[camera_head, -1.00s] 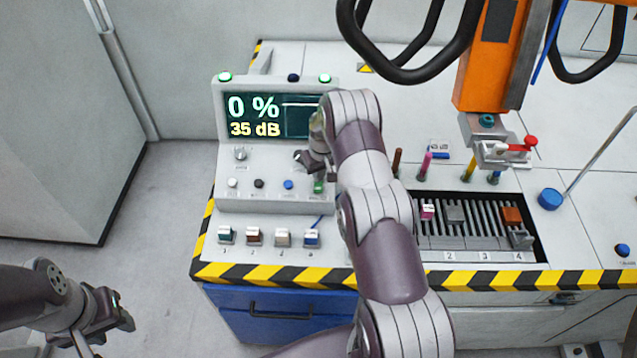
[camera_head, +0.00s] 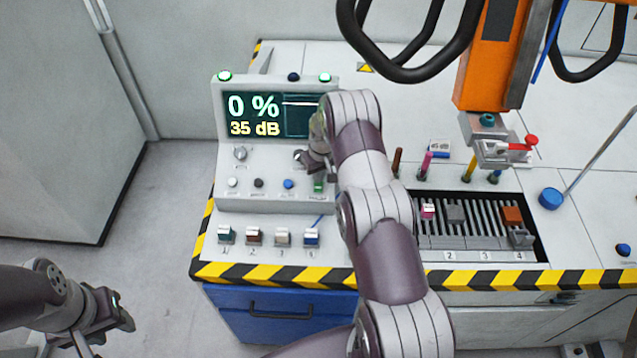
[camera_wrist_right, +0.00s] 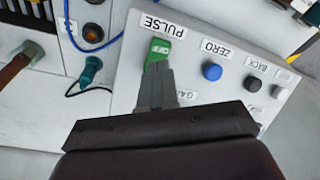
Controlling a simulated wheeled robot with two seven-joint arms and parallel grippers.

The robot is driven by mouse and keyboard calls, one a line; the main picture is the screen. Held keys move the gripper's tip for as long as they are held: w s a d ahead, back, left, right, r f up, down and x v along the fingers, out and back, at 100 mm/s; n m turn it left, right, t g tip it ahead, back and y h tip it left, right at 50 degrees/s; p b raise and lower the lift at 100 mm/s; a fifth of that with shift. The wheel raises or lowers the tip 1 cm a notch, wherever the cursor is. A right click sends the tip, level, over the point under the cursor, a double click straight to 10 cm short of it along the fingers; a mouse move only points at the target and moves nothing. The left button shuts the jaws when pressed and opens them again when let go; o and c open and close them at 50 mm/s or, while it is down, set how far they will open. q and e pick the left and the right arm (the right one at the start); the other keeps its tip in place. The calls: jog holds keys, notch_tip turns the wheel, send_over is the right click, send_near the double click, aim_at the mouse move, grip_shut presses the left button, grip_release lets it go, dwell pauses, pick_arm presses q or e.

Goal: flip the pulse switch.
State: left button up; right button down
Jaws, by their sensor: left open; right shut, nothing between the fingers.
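The pulse switch is a green rocker (camera_wrist_right: 157,53) beside a PULSE label (camera_wrist_right: 163,25) in the right wrist view. In the head view the green switch (camera_head: 319,185) sits at the lower right of the grey console (camera_head: 228,190), partly beside my arm. My right gripper (camera_wrist_right: 156,75) is shut and empty, its fingertips right at the switch's near end; I cannot tell whether they touch. In the head view my right gripper (camera_head: 304,160) is just above the switch. My left gripper (camera_head: 122,318) is open and empty, low at the left, away from the console.
The console has a screen (camera_head: 254,115) reading 0 % and 35 dB. A blue ZERO button (camera_wrist_right: 212,71) is next to the switch. Coloured plugs, a slotted rack (camera_head: 480,240) and an orange hanging unit (camera_head: 490,60) are to the right. Floor at left is clear.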

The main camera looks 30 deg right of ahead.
aim_at(319, 186)
jog(key=shift+f+b, duration=1.05)
jog(key=shift+f, duration=0.15)
dwell(0.4)
jog(key=shift+s+f, duration=0.1)
jog(key=shift+r+p, duration=1.75)
jog(key=shift+r, duration=1.75)
